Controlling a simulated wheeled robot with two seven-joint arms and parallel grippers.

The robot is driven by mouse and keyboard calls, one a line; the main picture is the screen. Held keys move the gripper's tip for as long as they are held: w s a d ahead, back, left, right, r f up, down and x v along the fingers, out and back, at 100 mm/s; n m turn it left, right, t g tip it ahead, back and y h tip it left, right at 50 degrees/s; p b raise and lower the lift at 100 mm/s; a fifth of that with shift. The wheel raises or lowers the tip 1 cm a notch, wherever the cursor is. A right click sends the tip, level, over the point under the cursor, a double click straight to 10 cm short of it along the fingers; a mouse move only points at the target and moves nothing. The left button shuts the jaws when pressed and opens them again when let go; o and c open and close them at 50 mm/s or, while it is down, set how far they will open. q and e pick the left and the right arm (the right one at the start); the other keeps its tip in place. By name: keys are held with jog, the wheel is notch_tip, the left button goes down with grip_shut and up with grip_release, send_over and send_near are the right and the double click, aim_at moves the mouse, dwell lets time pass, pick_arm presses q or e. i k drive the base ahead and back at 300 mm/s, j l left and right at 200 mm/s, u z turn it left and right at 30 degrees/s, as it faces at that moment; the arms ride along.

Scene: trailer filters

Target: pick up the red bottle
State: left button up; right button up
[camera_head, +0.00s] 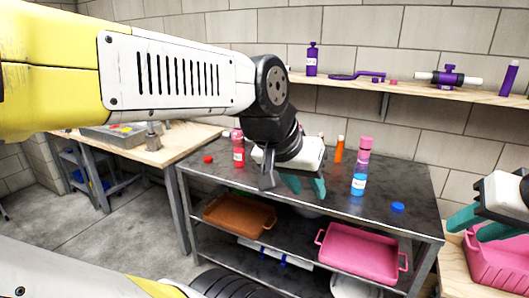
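The red bottle (238,150) stands upright on the dark metal table (405,183), near its back left. It has a pale label and a pinkish upper part. My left gripper (305,187) is over the table to the right of the bottle, with its teal fingers apart and nothing seen between them. The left arm's dark wrist partly covers the space between them.
A red cap (208,159) lies left of the red bottle. An orange bottle (339,150), a blue bottle (358,183), a pink bottle (364,148) and a blue cap (398,207) are on the right. Orange (240,216) and pink (360,255) trays sit on the lower shelf.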

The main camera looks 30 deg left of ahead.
aim_at(239, 145)
jog(key=u, duration=0.75)
